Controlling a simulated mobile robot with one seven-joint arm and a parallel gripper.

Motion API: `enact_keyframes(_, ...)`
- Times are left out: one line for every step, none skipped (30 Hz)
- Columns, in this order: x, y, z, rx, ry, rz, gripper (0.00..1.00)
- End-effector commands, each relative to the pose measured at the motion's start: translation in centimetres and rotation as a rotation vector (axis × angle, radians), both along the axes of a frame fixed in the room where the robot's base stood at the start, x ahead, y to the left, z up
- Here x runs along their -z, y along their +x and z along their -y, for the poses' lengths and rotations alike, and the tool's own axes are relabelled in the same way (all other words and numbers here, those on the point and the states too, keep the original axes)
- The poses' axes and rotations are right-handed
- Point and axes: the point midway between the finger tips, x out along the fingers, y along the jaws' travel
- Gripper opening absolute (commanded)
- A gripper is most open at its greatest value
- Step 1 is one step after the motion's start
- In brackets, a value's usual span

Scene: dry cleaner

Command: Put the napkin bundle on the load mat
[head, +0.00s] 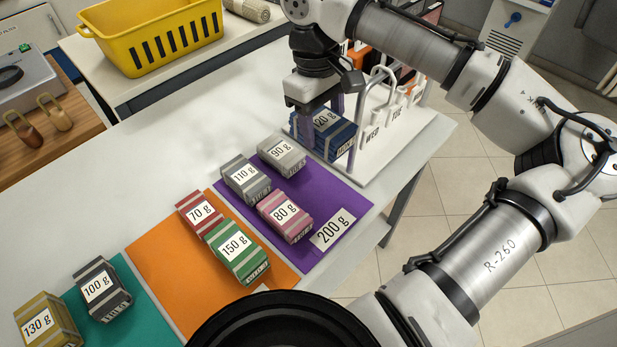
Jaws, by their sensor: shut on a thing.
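My gripper (322,122) points down and is shut on a blue banded bundle (340,140) labelled 120 g. The bundle is at the far right corner of the purple mat (318,205); I cannot tell whether it touches the mat. The purple mat bears a 200 g card (333,230) and three bundles: light grey 90 g (282,155), grey 110 g (246,180) and pink 80 g (286,216). An orange mat (165,262) holds a red 70 g bundle (200,213) and a green 150 g bundle (237,250). No mat reads "load".
A teal mat (140,315) bears a dark 100 g bundle (102,290); a yellow 130 g bundle (47,322) is at its left. A white rack (385,130) marked WED and TUE stands close right of my gripper. A yellow basket (155,40) stands behind. The table's back left is clear.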

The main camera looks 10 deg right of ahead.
Motion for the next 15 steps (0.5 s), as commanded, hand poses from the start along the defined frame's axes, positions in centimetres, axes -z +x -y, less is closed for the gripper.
enact_keyframes(1.3,-0.1,0.0,-0.001,-0.001,-0.003,0.31)
enact_keyframes(2.1,-0.1,0.0,-0.001,0.0,-0.004,0.31)
enact_keyframes(3.2,-0.1,0.0,0.0,-0.001,-0.003,0.31)
enact_keyframes(4.0,-0.1,0.0,-0.001,0.0,-0.004,0.31)
enact_keyframes(4.8,-0.1,0.0,-0.001,0.001,-0.003,0.31)
enact_keyframes(5.9,-0.1,0.0,0.0,0.0,-0.004,0.31)
enact_keyframes(6.7,-0.1,0.0,0.0,0.001,-0.003,0.31)
enact_keyframes(7.4,-0.1,0.0,-0.001,0.001,-0.003,0.31)
enact_keyframes(8.4,-0.1,0.0,0.0,0.0,-0.004,0.31)
enact_keyframes(9.0,-0.1,-0.1,0.0,0.0,-0.001,0.31)
enact_keyframes(9.6,-0.1,0.0,0.0,0.0,-0.002,0.31)
enact_keyframes(10.3,-0.1,-0.1,0.0,0.0,-0.001,0.31)
enact_keyframes(10.7,0.0,-0.1,0.0,0.0,-0.001,0.31)
enact_keyframes(11.0,0.0,-0.1,0.001,0.0,0.0,0.31)
enact_keyframes(11.4,0.0,-0.1,0.001,0.0,0.001,0.31)
